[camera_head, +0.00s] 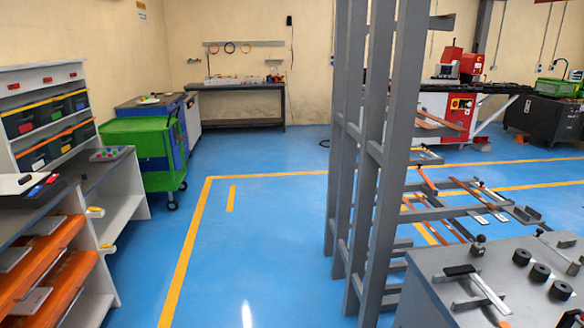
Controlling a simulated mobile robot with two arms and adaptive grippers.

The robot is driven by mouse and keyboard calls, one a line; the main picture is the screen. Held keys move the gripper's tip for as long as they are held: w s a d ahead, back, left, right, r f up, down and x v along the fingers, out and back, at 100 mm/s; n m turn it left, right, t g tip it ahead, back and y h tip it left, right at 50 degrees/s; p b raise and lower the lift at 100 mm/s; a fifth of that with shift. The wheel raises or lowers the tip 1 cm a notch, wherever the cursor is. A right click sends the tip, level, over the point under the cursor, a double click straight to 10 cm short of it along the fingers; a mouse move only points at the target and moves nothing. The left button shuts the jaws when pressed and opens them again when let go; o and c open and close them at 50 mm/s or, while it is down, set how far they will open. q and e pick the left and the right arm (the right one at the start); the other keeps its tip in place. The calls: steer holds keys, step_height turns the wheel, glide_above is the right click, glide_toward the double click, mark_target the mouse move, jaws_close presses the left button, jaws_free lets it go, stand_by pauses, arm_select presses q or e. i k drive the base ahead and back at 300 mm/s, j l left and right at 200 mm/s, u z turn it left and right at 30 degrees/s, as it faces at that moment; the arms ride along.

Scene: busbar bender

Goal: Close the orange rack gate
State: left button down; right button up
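A tall grey metal rack (377,150) stands at the centre right, its upright posts running out of the top of the picture. Behind and right of its posts, low orange bars (427,181) and grey arms stick out over the floor. More orange pieces (439,120) show higher up on the rack side. I cannot tell which orange part is the gate, or whether it is open or closed; the posts hide part of this area. Neither of my grippers is in view.
A grey bench with clamps and black round parts (428,274) fills the lower right. Shelves with orange fronts (40,262) line the left, with a green cart (146,150) beyond. A red and white machine (462,105) stands at the back right. The blue floor (262,240) between is clear.

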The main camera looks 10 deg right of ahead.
mark_target(436, 191)
steer(key=i+j, duration=0.1)
steer(key=i, duration=1.65)
steer(key=l+z, duration=0.05)
steer(key=l, duration=0.05)
